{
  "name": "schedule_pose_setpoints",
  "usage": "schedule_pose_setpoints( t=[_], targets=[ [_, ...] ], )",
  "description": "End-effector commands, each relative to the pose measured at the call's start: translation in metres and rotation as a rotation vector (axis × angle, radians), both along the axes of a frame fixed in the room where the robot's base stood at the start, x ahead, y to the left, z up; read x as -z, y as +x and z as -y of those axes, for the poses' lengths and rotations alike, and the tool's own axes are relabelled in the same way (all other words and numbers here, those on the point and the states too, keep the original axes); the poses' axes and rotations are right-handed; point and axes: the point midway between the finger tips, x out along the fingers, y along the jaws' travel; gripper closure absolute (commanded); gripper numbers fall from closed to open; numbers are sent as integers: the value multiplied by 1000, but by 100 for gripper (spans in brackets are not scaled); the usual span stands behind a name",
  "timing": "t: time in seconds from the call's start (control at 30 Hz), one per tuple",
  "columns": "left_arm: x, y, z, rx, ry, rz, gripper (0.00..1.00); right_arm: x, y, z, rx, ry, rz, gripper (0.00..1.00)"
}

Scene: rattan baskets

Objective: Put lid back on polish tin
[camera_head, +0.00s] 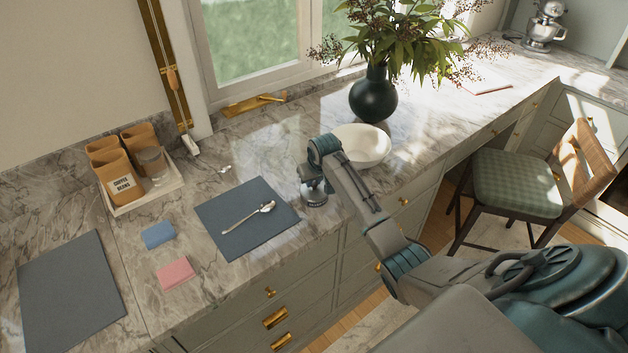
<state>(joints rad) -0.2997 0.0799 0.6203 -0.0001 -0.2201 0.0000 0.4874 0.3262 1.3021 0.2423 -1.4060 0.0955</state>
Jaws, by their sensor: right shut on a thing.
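My right gripper (314,184) reaches over the counter beside the dark mat's right corner, pointing down. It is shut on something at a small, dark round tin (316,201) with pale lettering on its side. The gripper hides the tin's top, so I cannot tell whether the held thing is the lid or how it sits on the tin. No separate lid can be made out elsewhere. My left gripper is not in view.
A white bowl (363,146) stands just behind my right arm, with a dark vase (374,98) beyond. A spoon (249,215) lies on the dark mat (222,226). Blue (158,235) and pink (176,273) cloths lie left. The counter's front edge is close.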

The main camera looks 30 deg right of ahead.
Motion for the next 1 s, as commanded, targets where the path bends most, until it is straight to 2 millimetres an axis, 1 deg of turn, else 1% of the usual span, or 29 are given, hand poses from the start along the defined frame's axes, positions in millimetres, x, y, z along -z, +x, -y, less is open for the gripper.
schedule_pose_setpoints(
  t=[0.37, 0.4, 0.47, 0.5, 0.7, 0.73, 0.8, 0.83, 1.0],
  targets=[
    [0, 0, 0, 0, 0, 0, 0, 0, 0, 0, 0, 0, 0, 100],
    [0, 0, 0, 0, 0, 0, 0, 0, 0, 0, 0, 0, 0, 75],
    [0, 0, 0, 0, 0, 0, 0, 0, 0, 0, 0, 0, 0, 63],
    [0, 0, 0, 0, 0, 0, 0, 0, 0, 0, 0, 0, 0, 56],
    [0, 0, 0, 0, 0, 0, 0, 0, -1, 0, 0, 0, 0, 56],
    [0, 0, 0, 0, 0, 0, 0, 0, -1, 0, 0, 0, 0, 52],
    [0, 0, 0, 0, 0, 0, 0, 0, -1, 0, 0, 0, 0, 38],
    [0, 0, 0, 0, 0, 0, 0, 0, -1, 0, 0, 0, 0, 34],
    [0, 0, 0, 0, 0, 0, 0, 0, -1, 0, 0, 0, 0, 34]
  ],
)
